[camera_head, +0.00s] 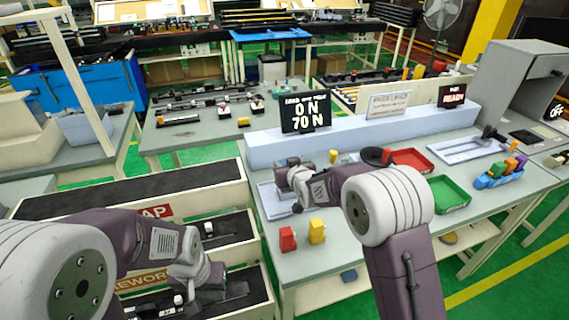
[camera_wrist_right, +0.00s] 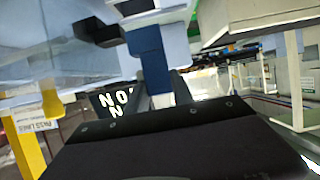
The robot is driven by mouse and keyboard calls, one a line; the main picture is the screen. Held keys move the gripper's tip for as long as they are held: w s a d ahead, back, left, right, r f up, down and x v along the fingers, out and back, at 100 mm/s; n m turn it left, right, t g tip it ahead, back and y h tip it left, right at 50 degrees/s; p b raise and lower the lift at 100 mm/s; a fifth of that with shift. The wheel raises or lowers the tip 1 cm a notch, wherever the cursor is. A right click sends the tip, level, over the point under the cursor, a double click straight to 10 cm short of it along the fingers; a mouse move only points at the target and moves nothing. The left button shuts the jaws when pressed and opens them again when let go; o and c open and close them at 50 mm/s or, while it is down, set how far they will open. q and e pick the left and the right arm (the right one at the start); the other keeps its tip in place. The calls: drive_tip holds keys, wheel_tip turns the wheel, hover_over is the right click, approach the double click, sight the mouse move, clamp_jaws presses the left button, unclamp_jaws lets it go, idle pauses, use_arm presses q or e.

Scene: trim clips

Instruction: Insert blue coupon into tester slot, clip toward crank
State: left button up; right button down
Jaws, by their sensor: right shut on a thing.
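In the head view my right wrist and gripper (camera_head: 297,205) are over the pale plate at the bench's left end, and the arm hides the coupon. The clip's direction is unclear. My left gripper (camera_head: 232,290) is low at the left; its fingers are too dark to judge.
A red block (camera_head: 287,239) and a yellow block (camera_head: 317,231) stand near the bench's front edge. A red tray (camera_head: 412,158), a green tray (camera_head: 449,193) and a blue rack (camera_head: 499,177) with colored pieces lie to the right. A display (camera_head: 305,113) reads 0 N and 70 N.

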drive_tip(key=shift+f, duration=0.5)
drive_tip(key=shift+s+d+f+b, duration=0.3)
drive_tip(key=shift+f+b, duration=0.15)
drive_tip(key=shift+b, duration=0.15)
wheel_tip(320, 180, down, 2)
drive_tip(key=shift+w+a+f+b, duration=0.1)
drive_tip(key=shift+w+a+b, duration=0.05)
drive_tip(key=shift+b, duration=0.7)
drive_tip(key=shift+f+b, duration=0.75)
drive_tip(key=shift+f+b, duration=0.25)
drive_tip(key=shift+b, duration=0.1)
drive_tip(key=c, duration=1)
unclamp_jaws()
